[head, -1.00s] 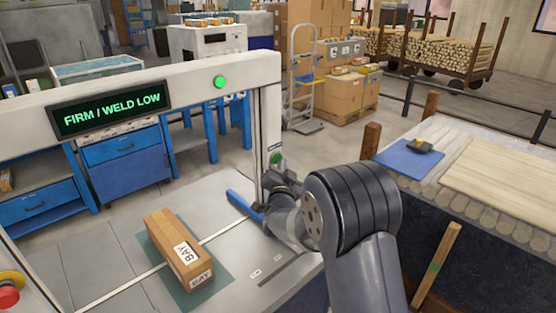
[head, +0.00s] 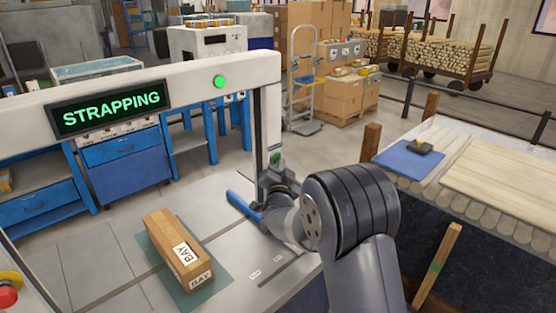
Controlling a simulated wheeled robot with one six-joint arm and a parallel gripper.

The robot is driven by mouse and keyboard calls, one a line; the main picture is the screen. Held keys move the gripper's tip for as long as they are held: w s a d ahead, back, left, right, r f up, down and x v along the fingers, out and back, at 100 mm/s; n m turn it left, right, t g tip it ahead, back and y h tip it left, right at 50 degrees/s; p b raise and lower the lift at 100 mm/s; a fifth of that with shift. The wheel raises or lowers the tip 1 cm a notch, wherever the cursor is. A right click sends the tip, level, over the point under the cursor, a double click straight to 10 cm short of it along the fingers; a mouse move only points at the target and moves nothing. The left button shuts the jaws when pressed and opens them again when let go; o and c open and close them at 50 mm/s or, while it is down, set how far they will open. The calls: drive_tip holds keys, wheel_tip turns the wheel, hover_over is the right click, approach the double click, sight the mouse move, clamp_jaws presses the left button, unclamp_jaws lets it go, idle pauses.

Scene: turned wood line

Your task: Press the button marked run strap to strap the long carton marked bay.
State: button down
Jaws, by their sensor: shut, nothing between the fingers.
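The long brown carton (head: 166,240) marked BAY lies on a dark green mat on the strapping machine's table (head: 100,243), under the arch. The machine's display (head: 111,108) reads STRAPPING in green letters. A green button (head: 275,158) shows on the right post of the arch, partly covered by my gripper. Its marking is not readable. My gripper (head: 273,174) is shut and empty, its tip at or just below this button. I cannot tell whether it touches.
A green lamp (head: 219,82) is lit on the arch's crossbar. A red stop knob (head: 8,297) sits at the lower left. A blue bar (head: 243,206) lies on the table beside my arm.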

drive_tip(key=shift+d+f, duration=0.1)
drive_tip(key=shift+s+d+b, duration=0.45)
drive_tip(key=shift+s+b, duration=0.1)
drive_tip(key=shift+b, duration=0.15)
drive_tip(key=s+d+b, duration=0.3)
drive_tip(key=shift+s+d, duration=0.25)
drive_tip(key=shift+d, duration=0.05)
idle(0.4)
drive_tip(key=w+a+p, duration=0.1)
drive_tip(key=p, duration=0.2)
drive_tip(key=shift+w+r, duration=0.1)
drive_tip(key=shift+r, duration=0.25)
